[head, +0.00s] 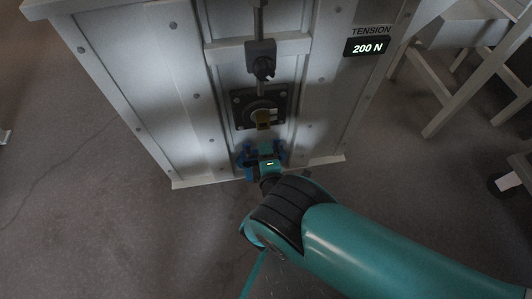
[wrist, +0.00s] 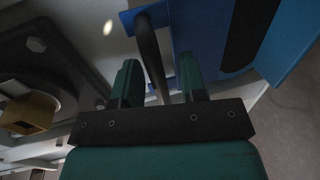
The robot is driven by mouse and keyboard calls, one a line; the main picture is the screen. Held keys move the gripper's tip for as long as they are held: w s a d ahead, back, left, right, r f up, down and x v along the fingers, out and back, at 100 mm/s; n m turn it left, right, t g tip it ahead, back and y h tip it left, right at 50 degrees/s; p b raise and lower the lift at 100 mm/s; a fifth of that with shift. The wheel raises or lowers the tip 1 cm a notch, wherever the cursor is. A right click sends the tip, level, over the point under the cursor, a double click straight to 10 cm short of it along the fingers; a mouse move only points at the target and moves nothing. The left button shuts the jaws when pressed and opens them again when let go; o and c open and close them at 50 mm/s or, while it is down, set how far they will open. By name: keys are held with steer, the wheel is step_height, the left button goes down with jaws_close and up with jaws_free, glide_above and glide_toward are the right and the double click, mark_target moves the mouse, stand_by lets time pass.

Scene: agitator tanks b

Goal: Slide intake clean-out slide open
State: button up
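The intake clean-out slide looks to be the blue piece (head: 246,158) low on the front of the pale metal cabinet, mostly hidden behind my gripper in the head view. In the wrist view, a blue panel (wrist: 290,50) lies at upper right, and a dark round bar (wrist: 149,48) runs down from a smaller blue bracket. My gripper (wrist: 160,75) has its two teal fingers apart. The bar passes between them in the picture, with gaps visible on both sides. I cannot tell how deep the bar sits between the fingers. My gripper also shows in the head view (head: 266,154).
A dark clamp on a rod (head: 261,57) is higher. A display (head: 367,47) reads "TENSION 200 N".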

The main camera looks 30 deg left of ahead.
steer(key=p+v, duration=1.2)
steer(key=v, duration=0.5)
steer(key=shift+s+d+r+p, duration=0.1)
steer(key=shift+s+d+p, duration=0.05)
steer(key=shift+p, duration=0.15)
